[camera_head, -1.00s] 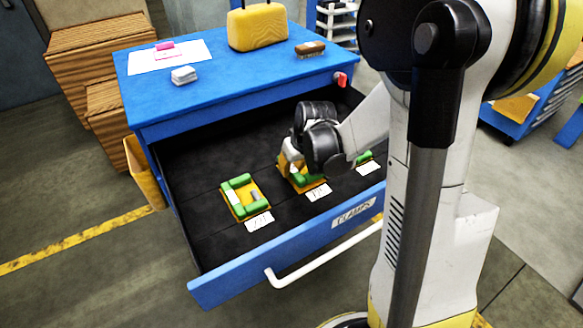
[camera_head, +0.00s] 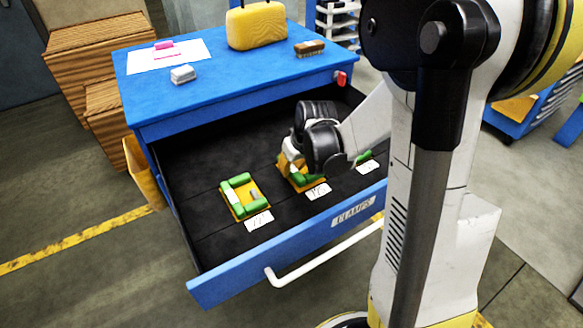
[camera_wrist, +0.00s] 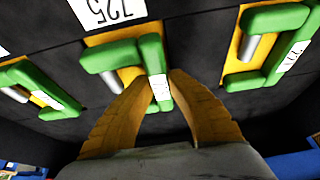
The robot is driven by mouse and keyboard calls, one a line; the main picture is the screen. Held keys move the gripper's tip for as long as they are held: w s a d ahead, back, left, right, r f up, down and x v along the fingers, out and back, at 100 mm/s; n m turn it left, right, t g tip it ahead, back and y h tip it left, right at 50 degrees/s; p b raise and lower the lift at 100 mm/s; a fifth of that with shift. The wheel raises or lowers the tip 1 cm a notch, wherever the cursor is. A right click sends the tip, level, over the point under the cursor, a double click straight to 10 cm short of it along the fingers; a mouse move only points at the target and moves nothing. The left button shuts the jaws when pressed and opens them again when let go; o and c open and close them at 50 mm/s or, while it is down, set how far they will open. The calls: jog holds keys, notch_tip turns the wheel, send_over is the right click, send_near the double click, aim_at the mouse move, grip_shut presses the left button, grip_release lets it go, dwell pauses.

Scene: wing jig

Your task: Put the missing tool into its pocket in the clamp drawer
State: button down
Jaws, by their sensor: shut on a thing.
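The clamp drawer (camera_head: 210,250) is pulled open, its black floor holding orange pocket plates. My gripper (camera_wrist: 158,82) is shut on the middle green clamp (camera_wrist: 110,58), one finger on each side of its white-labelled bar. That clamp lies over the middle pocket (camera_wrist: 95,40), by a card marked 725; I cannot tell if it is fully seated. In the head view my gripper (camera_head: 296,166) hides part of the middle clamp (camera_head: 308,180). Another green clamp (camera_head: 238,182) sits in the left pocket. A third clamp (camera_head: 362,158) is at the right, partly hidden by my gripper.
The blue cabinet top (camera_head: 235,85) carries a yellow case (camera_head: 257,27), a brush (camera_head: 309,48), a white block (camera_head: 183,75) and a paper sheet (camera_head: 165,57) with a pink item. The drawer's white handle (camera_head: 325,252) sticks out in front. The drawer's rear and left floor are clear.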

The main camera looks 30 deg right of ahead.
jog(key=shift+f+b, duration=0.5)
jog(key=shift+f, duration=0.05)
dwell(0.4)
jog(key=c, duration=1.3)
grip_release()
